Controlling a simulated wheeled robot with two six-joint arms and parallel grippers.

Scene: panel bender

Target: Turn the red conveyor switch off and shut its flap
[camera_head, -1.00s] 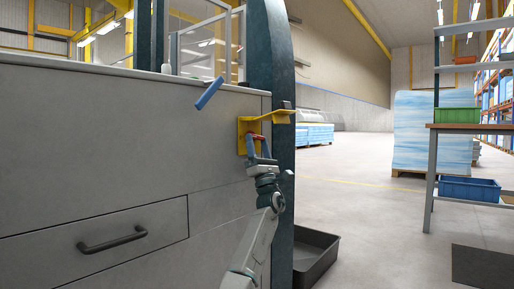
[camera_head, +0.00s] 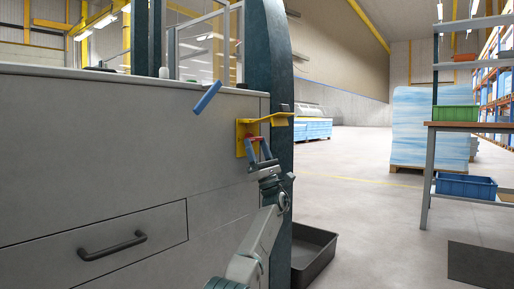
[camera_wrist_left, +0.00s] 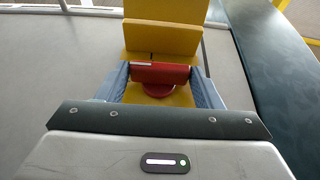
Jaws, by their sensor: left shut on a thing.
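The red conveyor switch (camera_head: 254,144) sits on a yellow plate (camera_head: 241,134) on the grey machine's front, near its right post. In the left wrist view, its red handle (camera_wrist_left: 160,74) lies crosswise on a round red base. The yellow flap (camera_head: 266,118) sticks out above the switch, standing open; it also shows in the left wrist view (camera_wrist_left: 165,38). My left gripper (camera_head: 258,149) is at the switch with its two blue-grey fingers on either side of the handle, shut on it. My right gripper is not in view.
A blue lever (camera_head: 207,97) juts from the panel left of the switch. A drawer handle (camera_head: 112,246) is lower left. A dark bin (camera_head: 313,258) stands on the floor beside the post (camera_head: 280,200). A workbench (camera_head: 470,126) is at right, with open floor between.

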